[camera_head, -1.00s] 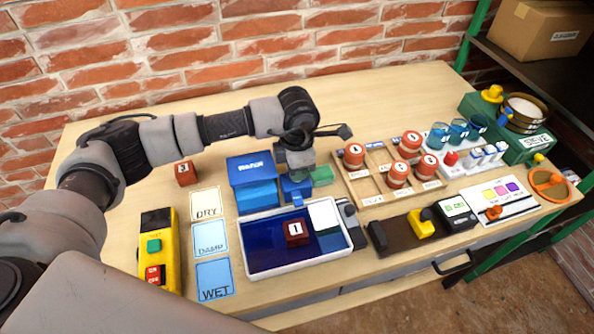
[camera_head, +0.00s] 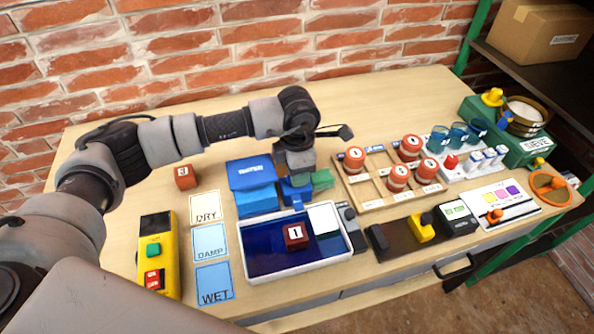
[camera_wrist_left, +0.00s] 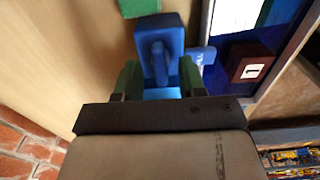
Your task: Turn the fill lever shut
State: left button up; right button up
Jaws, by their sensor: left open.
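My left gripper (camera_head: 295,165) is over the table beside the blue water tank (camera_head: 251,186), pointing down. In the left wrist view the open gripper (camera_wrist_left: 158,82) has its two green fingers apart, one on each side of a blue block with a raised blue lever (camera_wrist_left: 158,62). I cannot tell whether the fingers touch it. In the head view the blue fitting (camera_head: 294,193) shows just below the gripper, partly hidden by it. My right gripper is not in view.
A red block marked 1 (camera_head: 295,236) sits in the blue tray. A green block (camera_head: 322,179) lies close to the gripper's right. A wooden rack (camera_head: 372,203) with red-capped jars stands further right. A yellow switch box (camera_head: 158,256) and label cards are at left.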

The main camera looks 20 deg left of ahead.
pick_arm(q)
notch_tip(320, 180, up, 10)
jog(key=b, duration=0.1)
dwell(0.6)
